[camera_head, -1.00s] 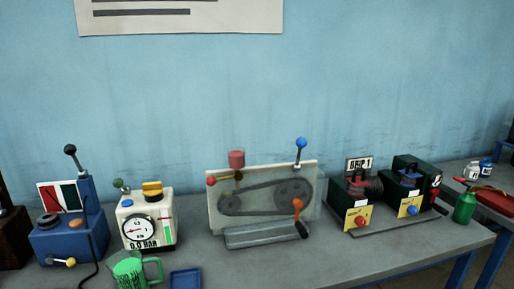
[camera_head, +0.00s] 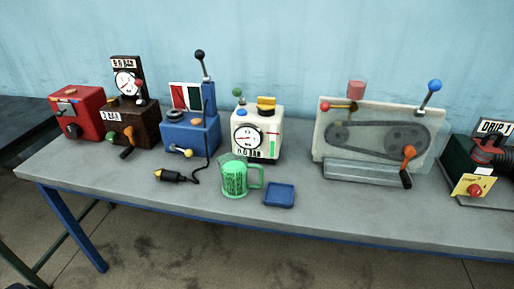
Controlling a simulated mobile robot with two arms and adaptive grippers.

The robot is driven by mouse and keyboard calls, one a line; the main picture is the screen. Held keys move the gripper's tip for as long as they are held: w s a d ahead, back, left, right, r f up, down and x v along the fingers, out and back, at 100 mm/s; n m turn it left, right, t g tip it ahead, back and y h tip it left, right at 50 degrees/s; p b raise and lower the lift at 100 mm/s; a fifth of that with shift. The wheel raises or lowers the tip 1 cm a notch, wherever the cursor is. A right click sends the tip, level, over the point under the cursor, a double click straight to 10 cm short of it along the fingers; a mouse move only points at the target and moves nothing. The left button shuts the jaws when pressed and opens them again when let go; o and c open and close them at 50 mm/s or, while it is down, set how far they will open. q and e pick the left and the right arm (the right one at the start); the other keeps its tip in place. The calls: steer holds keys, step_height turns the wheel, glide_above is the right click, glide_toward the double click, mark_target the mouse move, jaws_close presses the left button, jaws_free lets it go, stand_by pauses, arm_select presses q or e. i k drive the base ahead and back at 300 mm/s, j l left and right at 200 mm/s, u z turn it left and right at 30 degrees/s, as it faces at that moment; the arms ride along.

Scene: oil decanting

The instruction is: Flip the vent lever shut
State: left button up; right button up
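No lever is legibly marked as the vent, so I cannot tell which one it is. A white box with a gauge (camera_head: 256,132) stands mid-table, with a green-ball lever (camera_head: 239,96) and a yellow knob (camera_head: 266,103) on top. A belt panel (camera_head: 372,137) on the right carries a red-ball lever (camera_head: 338,107), a tilted blue-ball lever (camera_head: 431,93) and an orange crank (camera_head: 408,158). Neither gripper is in view.
A green jug (camera_head: 234,178) and a blue tray (camera_head: 279,195) stand before the white box. A corded plug (camera_head: 172,175) lies left of them. Red (camera_head: 77,113) and brown boxes (camera_head: 129,124) stand farther left, a green-and-black machine (camera_head: 473,165) far right. The table's front strip (camera_head: 350,214) is clear.

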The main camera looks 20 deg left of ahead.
mark_target(237, 92)
steer(key=l+u, duration=0.2)
steer(key=u, duration=0.85)
